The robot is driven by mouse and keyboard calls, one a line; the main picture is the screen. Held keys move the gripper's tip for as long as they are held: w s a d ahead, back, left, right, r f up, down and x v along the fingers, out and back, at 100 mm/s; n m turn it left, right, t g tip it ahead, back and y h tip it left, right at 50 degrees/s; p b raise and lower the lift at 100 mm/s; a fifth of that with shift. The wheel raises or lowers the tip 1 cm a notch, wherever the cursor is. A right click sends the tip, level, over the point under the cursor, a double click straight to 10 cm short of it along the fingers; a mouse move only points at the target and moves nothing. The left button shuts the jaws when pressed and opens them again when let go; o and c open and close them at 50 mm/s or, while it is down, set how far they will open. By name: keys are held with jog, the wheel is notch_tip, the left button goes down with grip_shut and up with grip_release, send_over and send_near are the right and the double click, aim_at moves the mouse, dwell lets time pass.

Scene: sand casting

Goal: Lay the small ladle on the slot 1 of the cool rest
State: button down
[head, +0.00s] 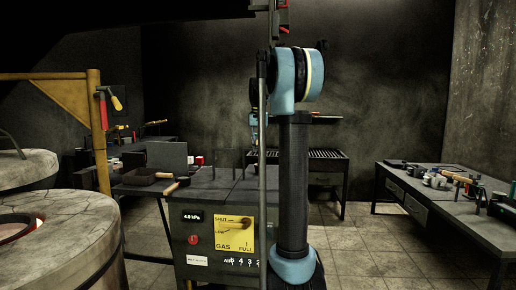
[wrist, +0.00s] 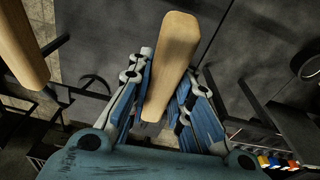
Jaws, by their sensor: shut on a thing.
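In the wrist view my gripper (wrist: 168,78) has its blue fingers closed on either side of a pale wooden handle (wrist: 176,38). This looks like the small ladle's handle; its bowl is hidden. A second wooden handle (wrist: 22,42) lies to the left, apart from my fingers. Dark bars (wrist: 262,103) that may belong to a rest show at the right. In the head view my arm hides most of the gripper and the held thing. Thin upright frames (head: 230,160) stand on the dark bench; I cannot tell whether they are the cool rest or which slot is 1.
A dark pan (head: 146,176) and a wooden-handled tool (head: 176,186) lie on the bench's left side. A round furnace (head: 70,235) stands at the left beside a yellow post (head: 97,130). A slatted table (head: 328,158) is behind, and a tool-covered table (head: 440,190) at the right.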

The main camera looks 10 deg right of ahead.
jog(key=shift+f, duration=0.15)
jog(key=c, duration=1.4)
grip_release()
jog(key=r, duration=0.7)
jog(key=s+r, duration=0.1)
jog(key=r, duration=0.3)
jog(key=shift+a, duration=0.15)
jog(key=shift+s+r, duration=0.2)
jog(key=shift+r, duration=0.1)
jog(key=s+a+f+n+t, duration=0.1)
jog(key=s+a+f+n, duration=0.2)
jog(key=s+f, duration=3.8)
jog(key=shift+s+f, duration=0.15)
jog(key=shift+s, duration=0.4)
